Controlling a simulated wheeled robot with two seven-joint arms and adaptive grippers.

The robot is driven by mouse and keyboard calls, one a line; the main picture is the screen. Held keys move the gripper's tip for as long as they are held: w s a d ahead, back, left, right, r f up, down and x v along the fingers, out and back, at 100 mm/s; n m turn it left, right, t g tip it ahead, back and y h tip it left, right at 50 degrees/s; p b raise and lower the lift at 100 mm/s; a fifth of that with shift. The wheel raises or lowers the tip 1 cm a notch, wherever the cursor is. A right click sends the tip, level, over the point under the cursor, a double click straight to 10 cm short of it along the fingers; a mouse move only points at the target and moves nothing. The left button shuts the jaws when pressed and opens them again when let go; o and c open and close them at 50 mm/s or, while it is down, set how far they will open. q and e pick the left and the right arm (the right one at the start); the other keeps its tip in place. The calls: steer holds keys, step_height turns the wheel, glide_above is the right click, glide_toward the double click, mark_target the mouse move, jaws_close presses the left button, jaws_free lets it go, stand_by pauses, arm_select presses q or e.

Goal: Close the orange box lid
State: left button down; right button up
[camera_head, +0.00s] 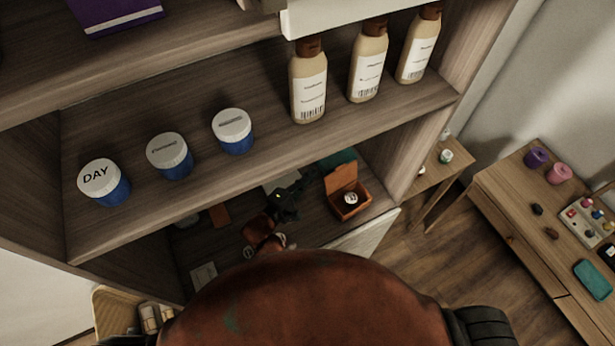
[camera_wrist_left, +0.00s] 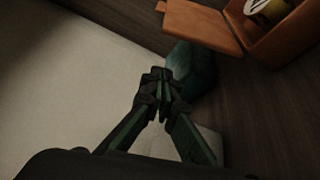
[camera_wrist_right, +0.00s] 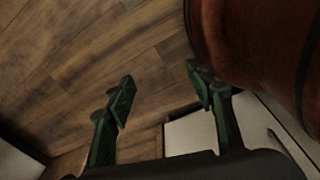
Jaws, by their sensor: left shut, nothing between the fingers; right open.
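The orange box (camera_head: 350,208) stands on the lower shelf with its lid (camera_head: 342,178) raised open at the back. A round white-topped item sits inside the box. In the left wrist view the box (camera_wrist_left: 288,45) is at the top right, and the open lid (camera_wrist_left: 203,24) extends left from it. My left gripper (camera_head: 312,178) is shut and empty, just left of the lid. In the left wrist view its fingertips (camera_wrist_left: 160,76) are below the lid, apart from it in the picture. My right gripper (camera_wrist_right: 160,80) is open and empty, with wooden floor behind it.
A teal object (camera_head: 341,158) lies behind the box; it also shows beside the left fingertips (camera_wrist_left: 193,72). The upper shelf (camera_head: 285,135) overhangs, holding blue jars (camera_head: 172,163) and bottles (camera_head: 309,92). A side table (camera_head: 520,200) stands at right.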

mark_target(340, 175)
arm_select(q)
steer(key=shift+w+d+r+p, duration=0.15)
steer(key=shift+d+p, duration=0.1)
steer(key=shift+d, duration=0.75)
steer(key=shift+w+d+p, duration=0.2)
steer(key=shift+d+p, duration=0.05)
steer(key=shift+d, duration=0.7)
steer(key=shift+w+d+r+p, duration=0.15)
steer(key=shift+d+p, duration=0.1)
steer(key=shift+d, duration=0.75)
arm_select(e)
steer(key=shift+w+r, duration=0.75)
steer(key=shift+r, duration=0.05)
arm_select(q)
steer(key=shift+s, duration=0.1)
